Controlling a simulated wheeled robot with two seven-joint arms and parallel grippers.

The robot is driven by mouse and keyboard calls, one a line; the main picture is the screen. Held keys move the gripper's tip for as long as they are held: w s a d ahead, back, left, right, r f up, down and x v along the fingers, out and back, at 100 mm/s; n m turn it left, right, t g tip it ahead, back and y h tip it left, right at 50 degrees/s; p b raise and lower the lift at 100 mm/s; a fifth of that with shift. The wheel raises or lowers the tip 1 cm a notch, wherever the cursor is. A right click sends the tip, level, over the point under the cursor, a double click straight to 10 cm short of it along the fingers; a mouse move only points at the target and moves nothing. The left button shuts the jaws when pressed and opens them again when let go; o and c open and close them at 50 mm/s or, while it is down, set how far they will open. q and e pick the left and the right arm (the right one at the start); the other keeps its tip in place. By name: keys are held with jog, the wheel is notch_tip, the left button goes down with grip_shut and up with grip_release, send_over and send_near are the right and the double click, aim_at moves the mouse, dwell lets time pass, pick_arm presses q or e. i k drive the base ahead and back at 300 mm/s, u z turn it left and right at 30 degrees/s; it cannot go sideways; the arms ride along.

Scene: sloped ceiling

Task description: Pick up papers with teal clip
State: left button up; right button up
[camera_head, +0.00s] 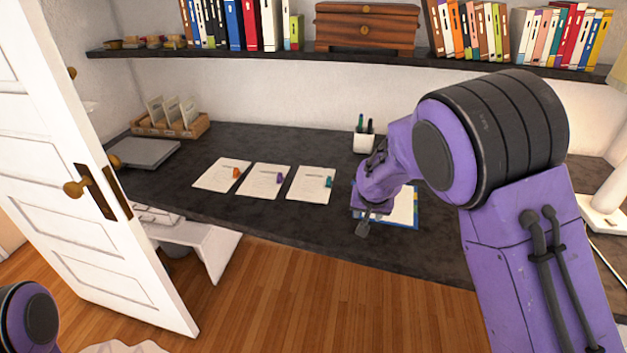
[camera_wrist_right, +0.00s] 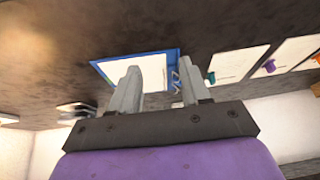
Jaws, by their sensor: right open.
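The papers with the teal clip (camera_head: 309,187) lie flat on the dark desk, the rightmost of three paper sets. The teal clip (camera_head: 329,182) sits at their right edge. It also shows in the wrist view (camera_wrist_right: 209,77), with part of its white sheet beside it. My right gripper (camera_head: 366,222) is open and empty over the front of the desk, to the right of these papers. In the wrist view its two fingers (camera_wrist_right: 157,78) overlap a blue-bordered board or folder bearing white paper. My left gripper is out of view.
Papers with an orange clip (camera_head: 217,181) and a purple clip (camera_head: 261,187) lie to the left. The blue-bordered board (camera_head: 414,222) is partly hidden by my right arm. A pen cup (camera_head: 363,143) stands behind; a white door (camera_head: 100,200) stands at left.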

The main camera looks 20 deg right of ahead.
aim_at(310, 183)
jog(key=i, duration=0.9)
